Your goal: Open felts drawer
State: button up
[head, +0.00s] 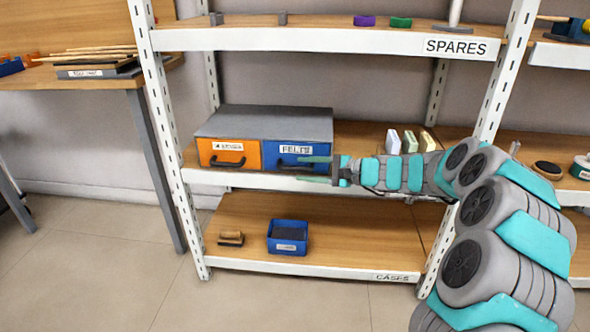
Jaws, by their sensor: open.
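The felts drawer (285,155) is the blue front on the right half of a grey two-drawer box (262,122) on the middle shelf. It carries a white "FELTS" label and appears closed. Its dark handle (297,163) is partly hidden behind my gripper's upper finger. My gripper (316,170) reaches in from the right, its teal fingers pointing left, in front of the drawer's lower right part. The fingers are apart with nothing seen between them. I cannot tell whether they touch the handle.
An orange drawer (229,154) sits left of the blue one. Small upright blocks (409,141) stand right of the box. Below are a blue bin (288,237) and a small wooden brush (231,239). A white rack post (165,130) stands left.

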jog(key=shift+x, duration=1.85)
jog(key=shift+s, duration=0.1)
grip_shut()
